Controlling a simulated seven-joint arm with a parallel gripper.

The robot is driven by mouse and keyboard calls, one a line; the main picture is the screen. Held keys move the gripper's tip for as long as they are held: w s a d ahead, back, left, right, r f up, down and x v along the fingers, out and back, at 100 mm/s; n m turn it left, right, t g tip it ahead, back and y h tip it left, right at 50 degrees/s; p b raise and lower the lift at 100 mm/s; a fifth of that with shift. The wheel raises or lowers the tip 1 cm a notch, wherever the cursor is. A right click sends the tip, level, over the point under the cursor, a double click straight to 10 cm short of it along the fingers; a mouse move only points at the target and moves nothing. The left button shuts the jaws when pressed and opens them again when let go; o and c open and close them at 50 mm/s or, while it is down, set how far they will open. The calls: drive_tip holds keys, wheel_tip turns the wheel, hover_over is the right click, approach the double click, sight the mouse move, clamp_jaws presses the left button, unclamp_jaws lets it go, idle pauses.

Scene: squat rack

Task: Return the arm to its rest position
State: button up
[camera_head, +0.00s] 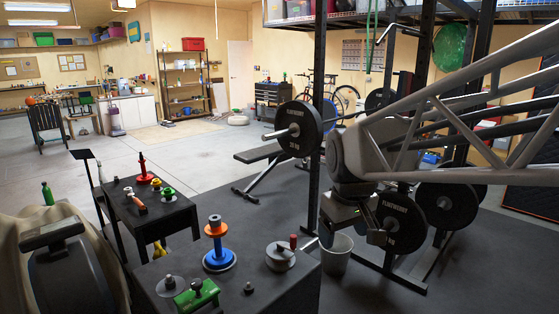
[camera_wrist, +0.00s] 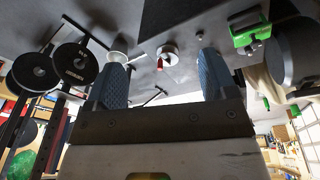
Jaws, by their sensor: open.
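My gripper (camera_head: 376,236) hangs at the end of my arm in the right half of the head view, in front of the weight rack and to the right of the near black table. In the wrist view my gripper (camera_wrist: 163,60) has its two blue ridged fingers wide apart with nothing between them. Beyond the fingers lies the dark table top (camera_wrist: 195,18) with a grey disc with a red handle (camera_wrist: 168,51). My arm reaches in from the right edge of the head view and touches nothing that I can make out.
The near black table (camera_head: 300,285) holds a blue and orange stack (camera_head: 218,245), a grey disc (camera_head: 281,257) and a green piece (camera_head: 196,294). A white bucket (camera_head: 336,256) stands beside it. Rack posts (camera_head: 318,110) and weight plates (camera_head: 446,206) are close behind my arm.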

drive_tip(key=s+d+f+m, duration=0.2)
drive_tip(key=s+f, duration=0.1)
drive_tip(key=s, duration=0.6)
drive_tip(key=s+d+f+m, duration=0.2)
drive_tip(key=s+d+f, duration=0.1)
drive_tip(key=s, duration=0.6)
drive_tip(key=shift+d+f+m+t, duration=0.15)
drive_tip(key=shift+d+m+t, duration=0.15)
drive_tip(key=shift+m, duration=0.1)
